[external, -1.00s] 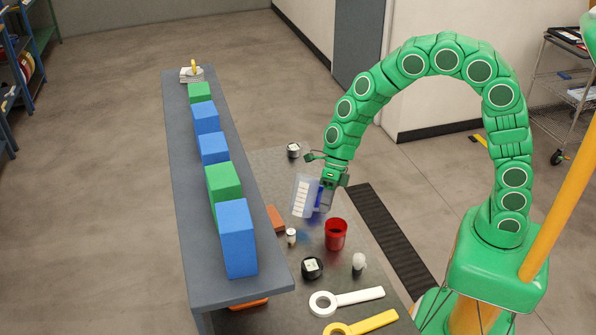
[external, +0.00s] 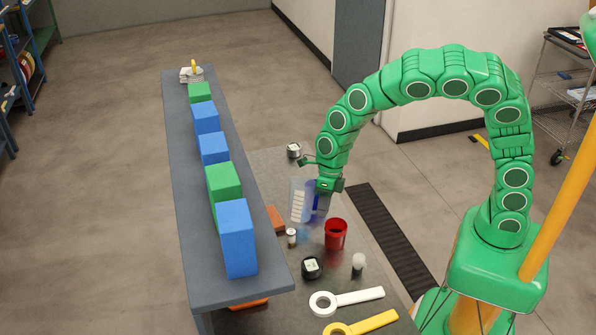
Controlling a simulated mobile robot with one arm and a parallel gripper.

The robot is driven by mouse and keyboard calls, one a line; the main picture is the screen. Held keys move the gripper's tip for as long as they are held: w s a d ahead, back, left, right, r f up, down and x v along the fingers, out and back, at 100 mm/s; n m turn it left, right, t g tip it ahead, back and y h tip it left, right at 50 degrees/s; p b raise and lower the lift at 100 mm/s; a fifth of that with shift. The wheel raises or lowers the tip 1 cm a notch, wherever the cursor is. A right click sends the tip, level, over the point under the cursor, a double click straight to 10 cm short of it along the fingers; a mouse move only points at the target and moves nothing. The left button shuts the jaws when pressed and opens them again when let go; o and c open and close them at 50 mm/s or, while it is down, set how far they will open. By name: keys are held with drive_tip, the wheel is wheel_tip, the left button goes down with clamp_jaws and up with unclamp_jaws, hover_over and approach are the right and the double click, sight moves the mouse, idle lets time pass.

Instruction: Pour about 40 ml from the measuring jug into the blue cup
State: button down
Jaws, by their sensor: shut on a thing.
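The measuring jug (external: 300,202) is clear, with a column of white scale marks on its left side. My gripper (external: 324,198) is shut on it at its right side and holds it nearly upright. A blue shape (external: 314,210), apparently the blue cup, shows beside and partly through the jug. The jug and gripper hide much of it, so I cannot tell its rim or contents. The liquid level in the jug is too small to read.
A red cup (external: 336,234) stands just right of the jug. Near it are a small white-topped jar (external: 291,237), a black item (external: 312,267) and a white bulb (external: 358,262). Several blue and green blocks line the raised shelf (external: 180,160) on the left. White and yellow long-handled rings lie in front.

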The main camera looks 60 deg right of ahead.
drive_tip(key=shift+a+r+h, duration=0.15)
drive_tip(key=shift+r+h, duration=0.15)
drive_tip(key=shift+r, duration=0.4)
drive_tip(key=shift+a+r+h, duration=0.1)
drive_tip(key=shift+r+h, duration=0.2)
drive_tip(key=shift+r, duration=0.35)
drive_tip(key=shift+a+h+p, duration=0.1)
drive_tip(key=shift+h+p, duration=0.2)
drive_tip(key=shift+p, duration=0.15)
drive_tip(key=shift+a+f+h+p, duration=0.2)
drive_tip(key=shift+h+p, duration=0.25)
drive_tip(key=shift+h, duration=0.25)
